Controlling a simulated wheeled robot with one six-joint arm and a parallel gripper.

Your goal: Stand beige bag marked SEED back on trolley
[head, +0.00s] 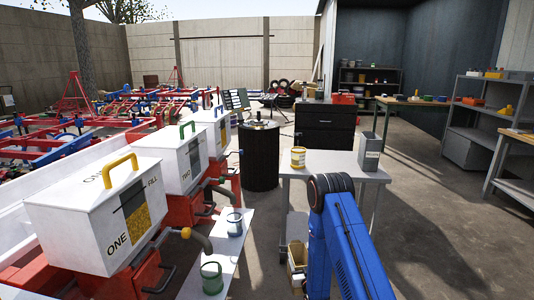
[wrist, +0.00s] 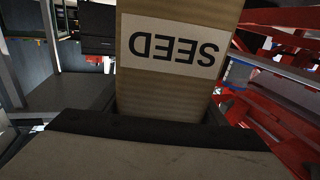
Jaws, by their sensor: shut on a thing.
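The beige bag marked SEED (wrist: 165,95) fills the upper middle of the wrist view. Its white label reads upside down there. My gripper (wrist: 160,122) is shut on the bag, with its dark jaws across the lower part of the view. The grey trolley (head: 325,161) stands right of centre in the head view, partly behind my blue arm. A beige box-like thing (head: 297,256) shows low beside my arm; I cannot tell whether it is the bag. My gripper is hidden in the head view.
A yellow-and-white tin (head: 298,158) and a grey open-topped container (head: 369,152) stand on the trolley top, with bare room between them. White planter hoppers (head: 100,215) line the left, beside a narrow white board (head: 228,255) with cans. Floor right of the trolley is clear.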

